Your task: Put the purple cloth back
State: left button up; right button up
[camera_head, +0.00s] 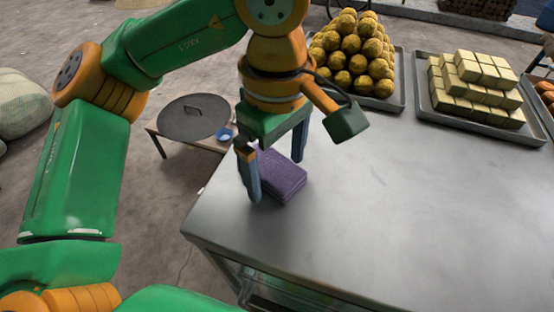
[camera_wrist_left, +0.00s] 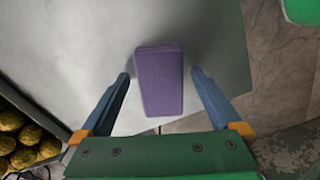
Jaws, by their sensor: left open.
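The purple cloth (camera_head: 282,177) is a folded, block-like stack lying on the metal table near its left edge. My left gripper (camera_head: 275,180) is open above the cloth, with one finger on each side of it in the head view. In the left wrist view the cloth (camera_wrist_left: 160,82) lies between and slightly beyond the two open fingertips (camera_wrist_left: 160,76), with a gap on each side. I cannot tell how high the fingertips are above the table. My right gripper is in neither view.
The metal table (camera_head: 390,200) is clear in the middle and front. A tray of round yellow balls (camera_head: 352,55) and a tray of pale square blocks (camera_head: 478,85) stand at the back. A low stand with a round dark lid (camera_head: 193,117) is on the floor at left.

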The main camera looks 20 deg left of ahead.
aim_at(276, 168)
pick_arm(q)
jog(key=shift+r, duration=0.4)
notch_tip(276, 168, up, 12)
jog(key=p, duration=0.4)
jog(key=shift+f+p, duration=0.2)
jog(key=shift+p, duration=0.2)
